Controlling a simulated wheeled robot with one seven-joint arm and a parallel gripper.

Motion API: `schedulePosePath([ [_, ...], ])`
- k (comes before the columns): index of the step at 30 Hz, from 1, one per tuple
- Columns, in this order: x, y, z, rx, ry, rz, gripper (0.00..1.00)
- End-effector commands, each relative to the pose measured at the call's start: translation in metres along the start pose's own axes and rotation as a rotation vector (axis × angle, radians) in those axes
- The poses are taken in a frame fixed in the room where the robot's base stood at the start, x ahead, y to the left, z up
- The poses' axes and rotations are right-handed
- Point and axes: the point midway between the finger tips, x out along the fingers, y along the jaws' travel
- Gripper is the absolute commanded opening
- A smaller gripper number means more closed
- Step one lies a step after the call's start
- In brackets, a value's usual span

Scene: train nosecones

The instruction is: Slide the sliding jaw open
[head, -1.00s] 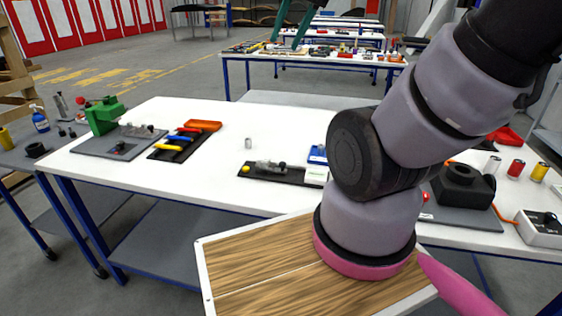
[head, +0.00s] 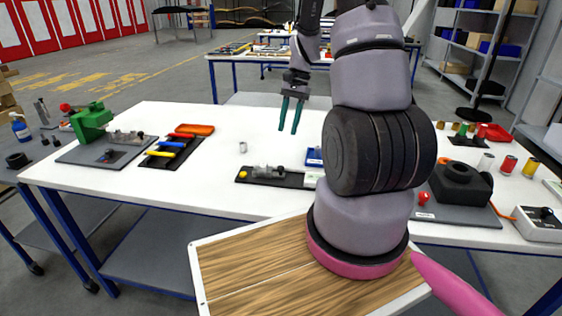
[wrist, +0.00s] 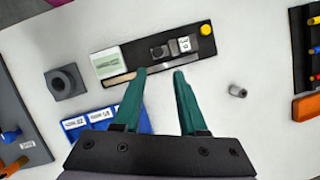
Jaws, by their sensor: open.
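A small grey clamp (head: 270,172) with jaw-like blocks sits on a black base plate (head: 297,180) at the middle of the white table. A yellow knob (head: 243,174) is at the plate's left end. In the wrist view the same plate (wrist: 136,49) carries a dark block (wrist: 159,52), a labelled block (wrist: 185,45) and the yellow knob (wrist: 205,29). I cannot tell which block slides. My gripper (head: 289,131) has teal fingers, open and empty, pointing down above the table. In the wrist view its fingertips (wrist: 160,72) show beside the plate's near edge, not visibly touching it.
A blue labelled bin (wrist: 85,125) lies close to the left finger. A small metal cylinder (head: 242,147) stands on the table. A green press (head: 92,122) and a tool tray (head: 172,150) are at left; a black block fixture (head: 461,186) is at right.

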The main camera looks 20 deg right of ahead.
Motion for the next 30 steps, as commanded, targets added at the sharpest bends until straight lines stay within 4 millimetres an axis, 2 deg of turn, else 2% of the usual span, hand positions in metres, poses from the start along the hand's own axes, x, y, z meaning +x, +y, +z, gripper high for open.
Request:
schedulePosePath([
  [3,0.012,0.002,-0.008,0.023,-0.022,0.012,0.41],
  [8,0.025,0.003,-0.009,0.028,-0.029,0.016,0.41],
  [21,0.102,0.005,-0.006,0.028,-0.029,0.017,0.41],
  [25,0.116,0.005,-0.006,0.028,-0.029,0.016,0.41],
  [30,0.122,0.004,-0.006,0.027,-0.026,0.015,0.41],
])
